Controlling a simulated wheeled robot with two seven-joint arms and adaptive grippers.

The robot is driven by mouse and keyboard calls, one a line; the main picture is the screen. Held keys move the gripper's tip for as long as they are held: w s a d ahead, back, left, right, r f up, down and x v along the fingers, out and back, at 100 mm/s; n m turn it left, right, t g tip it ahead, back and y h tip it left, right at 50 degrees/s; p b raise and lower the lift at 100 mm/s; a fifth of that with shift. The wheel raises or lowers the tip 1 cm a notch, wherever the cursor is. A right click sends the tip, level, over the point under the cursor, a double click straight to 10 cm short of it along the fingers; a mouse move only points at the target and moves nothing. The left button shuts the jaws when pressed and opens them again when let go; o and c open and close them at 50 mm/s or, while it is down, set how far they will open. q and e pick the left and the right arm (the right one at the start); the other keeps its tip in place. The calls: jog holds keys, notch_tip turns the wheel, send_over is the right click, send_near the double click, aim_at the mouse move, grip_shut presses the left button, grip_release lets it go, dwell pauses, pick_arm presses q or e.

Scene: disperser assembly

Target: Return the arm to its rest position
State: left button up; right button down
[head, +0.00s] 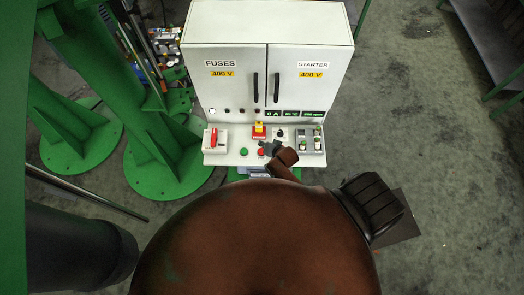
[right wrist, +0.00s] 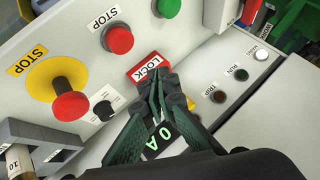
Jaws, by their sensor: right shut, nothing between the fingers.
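My right gripper (head: 266,148) is shut and empty, low in front of the control panel (head: 227,158) of the white cabinet (head: 224,30). In the right wrist view its closed fingertips (right wrist: 157,78) overlap the lower edge of a red LOCK label (right wrist: 148,66); I cannot tell whether they touch the panel. A red STOP button (right wrist: 118,40) and a green button (right wrist: 168,8) are beyond the fingertips. My brown right arm fills the bottom middle of the head view. My left gripper is not in view.
A yellow-collared red stop knob (right wrist: 70,104) and a black selector knob (right wrist: 104,110) stick out left of the fingers in the wrist view. A red-handled switch (head: 213,138) is at the panel's left. Green columns (head: 85,105) stand left; the floor (head: 430,130) at right is open.

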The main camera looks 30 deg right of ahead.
dwell(0.3)
jog(key=s+d+r+n+g+h, duration=0.1)
jog(key=s+d+r+n+g, duration=0.2)
jog(key=s+r, duration=0.85)
jog(key=s+r+n+g, duration=0.2)
jog(key=s+r+n, duration=0.45)
jog(key=s, duration=0.85)
notch_tip(320, 180, down, 40)
jog(key=s+a+g+b, duration=0.1)
jog(key=s+g+b, duration=0.1)
jog(key=b, duration=0.8)
pick_arm(q)
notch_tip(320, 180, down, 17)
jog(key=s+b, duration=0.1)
jog(key=b, duration=0.6)
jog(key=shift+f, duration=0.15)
pick_arm(e)
jog(key=s+f+g, duration=0.1)
jog(key=s+f, duration=1.8)
jog(key=f, duration=0.4)
jog(key=shift+s, duration=0.2)
